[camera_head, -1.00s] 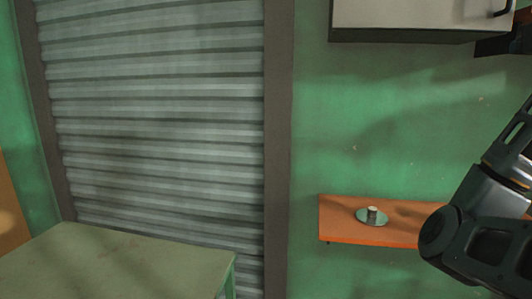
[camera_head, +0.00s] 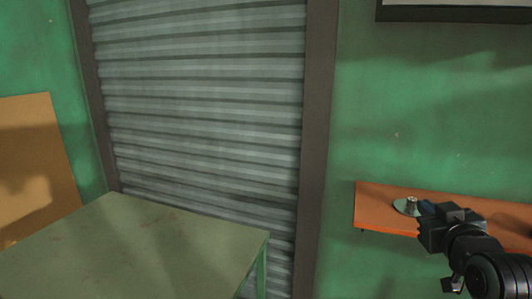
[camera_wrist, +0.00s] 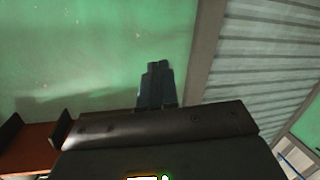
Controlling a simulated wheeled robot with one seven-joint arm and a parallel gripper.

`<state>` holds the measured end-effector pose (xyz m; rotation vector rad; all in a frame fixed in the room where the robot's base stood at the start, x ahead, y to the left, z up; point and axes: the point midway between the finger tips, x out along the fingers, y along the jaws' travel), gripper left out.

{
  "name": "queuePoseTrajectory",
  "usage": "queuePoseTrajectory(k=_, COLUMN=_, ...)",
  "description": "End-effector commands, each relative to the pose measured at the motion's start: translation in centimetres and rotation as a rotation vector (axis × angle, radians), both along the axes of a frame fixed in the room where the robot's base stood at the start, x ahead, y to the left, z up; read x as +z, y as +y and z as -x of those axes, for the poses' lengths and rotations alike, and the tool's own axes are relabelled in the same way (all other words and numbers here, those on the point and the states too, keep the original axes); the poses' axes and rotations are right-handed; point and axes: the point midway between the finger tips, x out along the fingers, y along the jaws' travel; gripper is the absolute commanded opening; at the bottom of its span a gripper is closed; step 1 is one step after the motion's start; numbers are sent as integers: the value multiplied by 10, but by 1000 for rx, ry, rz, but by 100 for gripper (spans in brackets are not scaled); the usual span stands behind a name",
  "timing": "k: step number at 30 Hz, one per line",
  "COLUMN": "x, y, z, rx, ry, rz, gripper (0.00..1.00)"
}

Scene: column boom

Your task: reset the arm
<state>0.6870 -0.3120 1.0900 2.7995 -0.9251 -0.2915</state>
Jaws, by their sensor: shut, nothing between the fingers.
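My gripper (camera_head: 428,209) is at the lower right of the head view, in front of the orange wall shelf (camera_head: 378,206). The shelf also shows at the lower left of the wrist view (camera_wrist: 30,146).
A green table (camera_head: 130,245) stands at the lower left. A grey roller shutter (camera_head: 200,100) is behind it. A tan board (camera_head: 35,160) leans at the far left. A wall cabinet (camera_head: 455,12) hangs at the upper right. The space between table and shelf looks clear.

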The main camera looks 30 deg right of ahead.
Motion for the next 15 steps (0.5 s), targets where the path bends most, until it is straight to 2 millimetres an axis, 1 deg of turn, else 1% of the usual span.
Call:
queuePoseTrajectory(k=1, x=-19, y=20, z=4, rx=32, ry=16, rz=-5, gripper=0)
queuePoseTrajectory(k=6, x=-61, y=78, z=24, rx=129, ry=31, rz=-14, gripper=0)
queuePoseTrajectory(k=8, x=-74, y=98, z=33, rx=164, ry=36, rz=-21, gripper=0)
queuePoseTrajectory(k=9, x=-82, y=112, z=40, rx=188, ry=39, rz=-27, gripper=0)
queuePoseTrajectory(k=11, x=-92, y=131, z=52, rx=223, ry=42, rz=-35, gripper=0)
queuePoseTrajectory(k=12, x=-98, y=145, z=60, rx=247, ry=43, rz=-43, gripper=0)
queuePoseTrajectory(k=15, x=-112, y=176, z=84, rx=304, ry=48, rz=-63, gripper=0)
